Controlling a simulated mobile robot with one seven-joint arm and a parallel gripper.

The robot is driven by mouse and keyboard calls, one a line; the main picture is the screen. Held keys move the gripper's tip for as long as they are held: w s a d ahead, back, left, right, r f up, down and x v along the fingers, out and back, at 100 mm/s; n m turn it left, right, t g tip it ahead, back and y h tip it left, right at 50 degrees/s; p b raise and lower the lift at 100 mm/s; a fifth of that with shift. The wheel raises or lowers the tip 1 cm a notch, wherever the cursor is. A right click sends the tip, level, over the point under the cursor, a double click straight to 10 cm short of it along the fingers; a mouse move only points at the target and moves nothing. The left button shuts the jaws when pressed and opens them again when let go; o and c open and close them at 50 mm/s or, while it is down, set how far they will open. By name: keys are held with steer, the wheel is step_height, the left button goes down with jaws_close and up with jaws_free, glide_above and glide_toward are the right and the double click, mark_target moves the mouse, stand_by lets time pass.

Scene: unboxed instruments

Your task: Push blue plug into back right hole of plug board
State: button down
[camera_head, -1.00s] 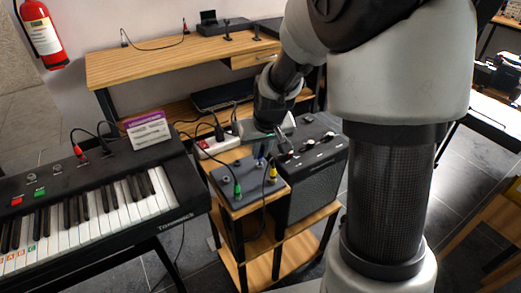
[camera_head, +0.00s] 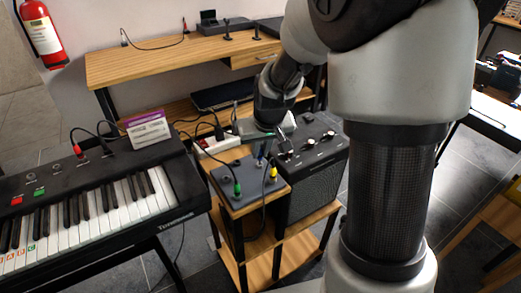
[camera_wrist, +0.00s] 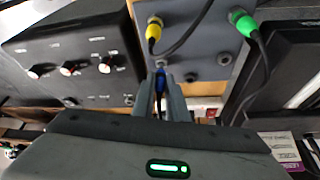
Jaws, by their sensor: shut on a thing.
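The plug board (camera_head: 222,176) is a grey box with ringed holes on a small wooden stand. It fills the top middle of the wrist view (camera_wrist: 195,42). A green plug (camera_head: 237,188) and a yellow plug (camera_head: 273,173) stand in its front holes. My gripper (camera_wrist: 160,100) is over the board's back right corner, shut on the blue plug (camera_wrist: 160,84). The blue plug points at the board, its tip at or close to a ringed hole (camera_wrist: 160,64). I cannot tell how far, if at all, it is inserted. My gripper partly hides it in the head view.
A black amplifier (camera_head: 315,165) with knobs stands close on the board's right. A white power strip (camera_head: 217,142) with plugs lies behind the board. A keyboard (camera_head: 100,195) stands at left. Cables from the green and yellow plugs hang near the board's front.

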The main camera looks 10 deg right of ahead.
steer(key=shift+f+b, duration=0.95)
steer(key=shift+f, duration=0.2)
stand_by(0.8)
steer(key=c, duration=1.7)
jaws_free()
steer(key=shift+o, duration=0.2)
